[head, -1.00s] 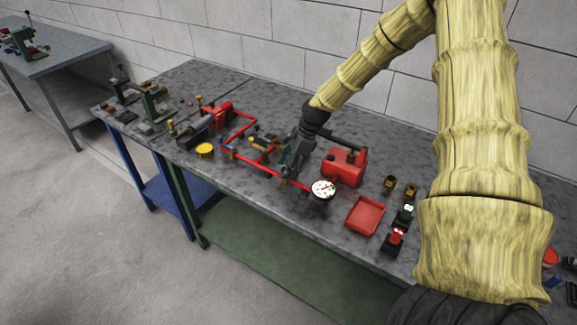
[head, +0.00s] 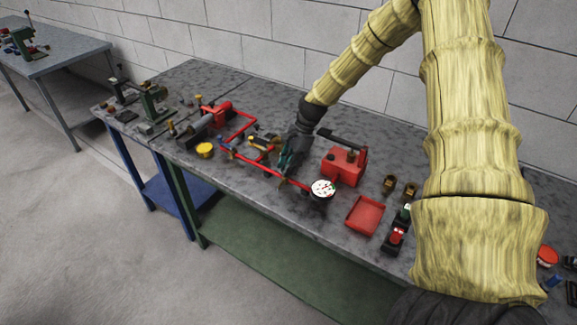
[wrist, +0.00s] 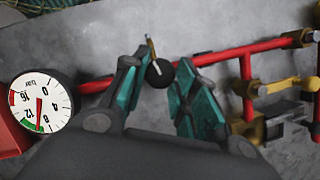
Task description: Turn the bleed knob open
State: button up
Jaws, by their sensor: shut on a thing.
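The bleed knob (wrist: 160,73) is a small round black knob with a thin brass piece on its far side, in the middle of the wrist view. It sits on the red pipe line (wrist: 248,50). My gripper (wrist: 162,70) has its teal fingertips on either side of the knob and is shut on it. In the head view my gripper (head: 286,162) reaches down to the red pipe, left of the gauge, and the knob is too small and covered to make out. The round white pressure gauge (wrist: 41,102) shows upside down at the left of the wrist view; it also shows in the head view (head: 322,189).
A red pump box (head: 343,166) with a black handle stands right of my gripper, with a red tray (head: 365,215) nearer the front edge. Brass valve fittings (wrist: 248,87) are on the pipes to the right in the wrist view. A yellow cap (head: 205,149) lies farther left.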

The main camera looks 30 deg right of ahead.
jog(key=n, duration=0.2)
jog(key=n+g, duration=0.2)
jog(key=n, duration=0.1)
jog(key=shift+w+n+h, duration=0.3)
jog(key=shift+c, duration=0.2)
jog(key=n+g, duration=0.1)
jog(key=n, duration=0.1)
jog(key=n+h+b, duration=0.1)
jog(key=n, duration=0.2)
jog(key=shift+w+a+g, duration=0.1)
jog(key=shift+a+g, duration=0.05)
jog(key=shift+g, duration=0.25)
jog(key=n+h, duration=0.1)
jog(key=n, duration=0.2)
jog(key=n+g, duration=0.1)
jog(key=n, duration=0.1)
jog(key=shift+w+a+n+h, duration=0.1)
jog(key=shift+a+n+h, duration=0.1)
jog(key=shift+n+h, duration=0.2)
jog(key=shift+a+n+h, duration=0.1)
jog(key=shift+n+h, duration=0.8)
jog(key=shift+n, duration=1.2)
jog(key=o, duration=1.1)
jog(key=shift+c, duration=0.2)
